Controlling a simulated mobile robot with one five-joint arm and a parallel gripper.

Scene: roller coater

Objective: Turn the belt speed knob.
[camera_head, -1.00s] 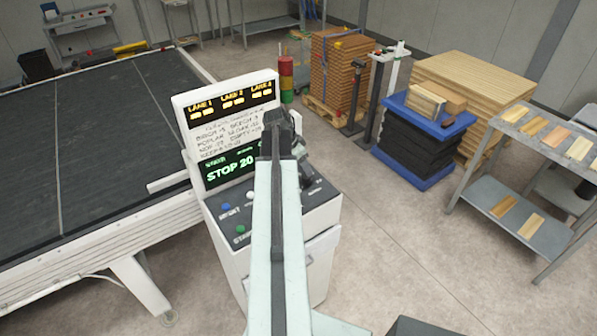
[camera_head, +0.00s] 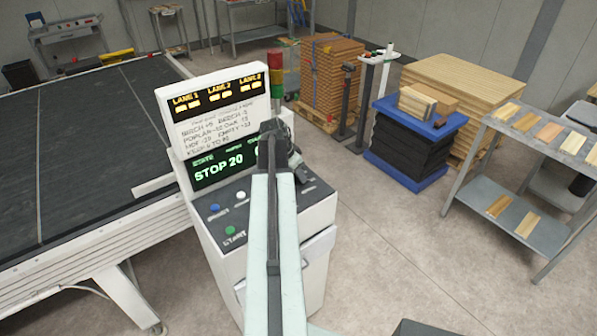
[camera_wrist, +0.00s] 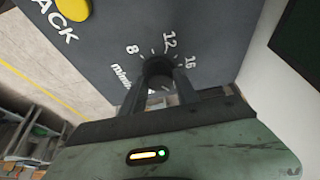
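The belt speed knob (camera_wrist: 158,68) is a small dark round knob on the dark panel in the wrist view. Printed marks 8, 12 and 16 and a partly covered "m/min" label surround it. My gripper (camera_wrist: 160,80) has one dark finger on each side of the knob, close against it. I cannot tell whether the fingers press on it. In the head view the knob is hidden behind my arm and gripper (camera_head: 287,160), which are over the right part of the console panel (camera_head: 240,212). The console display (camera_head: 219,163) reads "STOP 20"; its right part is covered.
A yellow button (camera_wrist: 73,8) is at the wrist view's upper left. Blue (camera_head: 215,208), white (camera_head: 240,195) and green (camera_head: 230,230) buttons are on the panel left of my arm. The black belt table (camera_head: 85,150) stands left. Clear floor (camera_head: 390,240) lies right of the console.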

